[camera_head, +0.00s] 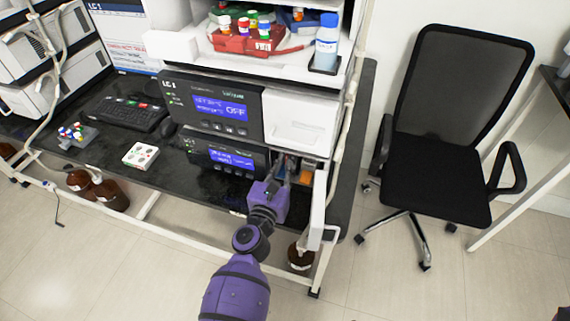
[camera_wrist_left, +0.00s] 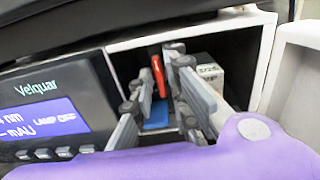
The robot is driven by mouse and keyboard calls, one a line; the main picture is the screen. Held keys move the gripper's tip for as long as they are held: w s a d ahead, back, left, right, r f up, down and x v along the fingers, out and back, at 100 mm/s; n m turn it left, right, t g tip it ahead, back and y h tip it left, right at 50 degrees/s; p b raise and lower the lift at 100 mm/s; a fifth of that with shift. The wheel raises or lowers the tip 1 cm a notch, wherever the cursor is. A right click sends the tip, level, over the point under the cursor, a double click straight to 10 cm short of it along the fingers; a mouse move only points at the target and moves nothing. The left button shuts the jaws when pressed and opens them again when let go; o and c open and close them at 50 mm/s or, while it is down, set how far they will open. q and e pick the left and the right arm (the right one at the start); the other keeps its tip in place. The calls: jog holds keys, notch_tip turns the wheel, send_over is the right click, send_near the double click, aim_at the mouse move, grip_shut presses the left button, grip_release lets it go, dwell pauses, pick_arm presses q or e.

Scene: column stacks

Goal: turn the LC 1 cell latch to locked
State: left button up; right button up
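The LC 1 stack's lower module (camera_head: 228,155) has an open compartment on its right, under the unit labelled LC 1 (camera_head: 212,103). In the left wrist view, a red lever (camera_wrist_left: 158,76), which looks like the cell latch, stands nearly upright inside, above a blue part (camera_wrist_left: 157,116). My left gripper (camera_head: 284,172) reaches into the compartment opening. Its fingers (camera_wrist_left: 157,75) are apart, with the red lever showing between the fingertips; I cannot tell if either touches it. The lever's lower end is partly hidden. My right gripper is not in view.
The open white door (camera_head: 318,205) stands right of my gripper; a pale labelled block (camera_wrist_left: 210,76) sits inside the compartment. A red tray (camera_head: 252,40) and a blue-labelled bottle (camera_head: 327,45) stand above. A black chair (camera_head: 440,150) is on the right.

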pick_arm(q)
jog(key=m, duration=0.3)
jog(key=shift+f+m+b, duration=0.1)
jog(key=shift+m+b, duration=0.2)
jog(key=m, duration=0.3)
jog(key=shift+m, duration=0.3)
jog(key=m, duration=1)
jog(key=shift+m, duration=0.4)
jog(key=v, duration=0.8)
jog(key=s+a+f+m+g+b, duration=0.1)
jog(key=s+f+m+g+b, duration=0.2)
jog(key=s+f, duration=0.6)
jog(key=s+a+f+m+g+b, duration=0.2)
jog(key=s+f+m+b, duration=0.4)
jog(key=s+f, duration=0.3)
jog(key=shift+s+a+f+m+g, duration=0.35)
jog(key=shift+f+g, duration=0.45)
jog(key=shift+f, duration=1.3)
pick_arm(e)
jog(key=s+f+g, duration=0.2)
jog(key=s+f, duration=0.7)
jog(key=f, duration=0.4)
